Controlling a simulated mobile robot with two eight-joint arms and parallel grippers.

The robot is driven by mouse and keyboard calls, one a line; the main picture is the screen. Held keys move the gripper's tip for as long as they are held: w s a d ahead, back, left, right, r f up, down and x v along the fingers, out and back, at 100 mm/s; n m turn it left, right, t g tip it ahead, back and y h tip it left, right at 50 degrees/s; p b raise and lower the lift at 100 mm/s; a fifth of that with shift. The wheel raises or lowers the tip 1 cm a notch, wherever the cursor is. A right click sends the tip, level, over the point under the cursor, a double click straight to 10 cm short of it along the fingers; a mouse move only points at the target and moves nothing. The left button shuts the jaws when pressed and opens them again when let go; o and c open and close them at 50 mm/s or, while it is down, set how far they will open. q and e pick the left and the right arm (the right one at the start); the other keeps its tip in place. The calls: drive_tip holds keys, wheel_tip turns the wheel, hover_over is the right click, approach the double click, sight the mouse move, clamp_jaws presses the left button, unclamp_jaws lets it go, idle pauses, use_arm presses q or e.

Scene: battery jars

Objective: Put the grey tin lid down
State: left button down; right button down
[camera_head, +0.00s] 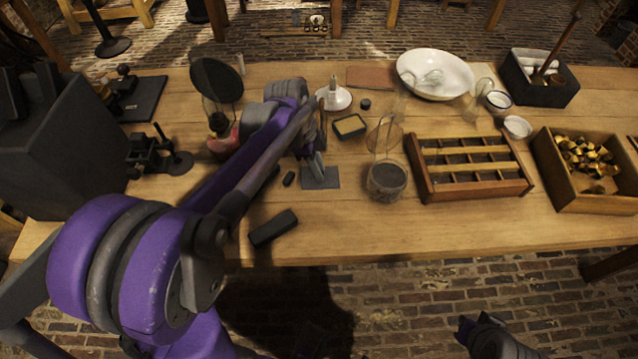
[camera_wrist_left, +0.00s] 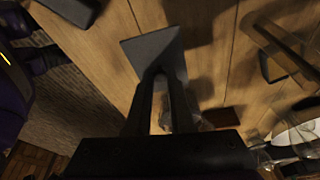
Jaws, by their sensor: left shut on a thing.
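The grey tin lid (camera_head: 322,179) is a flat grey plate over the middle front of the table. In the left wrist view the lid (camera_wrist_left: 152,50) sits at the fingertips. My left gripper (camera_head: 316,164) is shut on its edge, its two fingers (camera_wrist_left: 160,75) meeting there. The lid looks close to the tabletop; I cannot tell whether it touches the wood. A small open tin (camera_head: 350,125) with yellowish contents stands just behind and to the right. A dark and purple part of my right arm (camera_head: 490,336) shows at the bottom edge; its jaws are not clear.
A glass jar with dark contents (camera_head: 387,180) stands right of the lid, beside a wooden rack (camera_head: 470,190). A black block (camera_head: 273,228) lies front left, near the table edge. A small dark piece (camera_head: 289,179) lies left of the lid. Bare wood (camera_head: 345,225) lies in front.

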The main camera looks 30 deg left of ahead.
use_arm(q)
wheel_tip(320, 180, down, 3)
drive_tip(key=shift+s+r, duration=0.1)
drive_tip(key=shift+f+b, duration=0.3)
drive_tip(key=shift+f, duration=1.85)
drive_tip(key=shift+f, duration=0.2)
drive_tip(key=c, duration=0.8)
unclamp_jaws()
drive_tip(key=shift+r, duration=0.1)
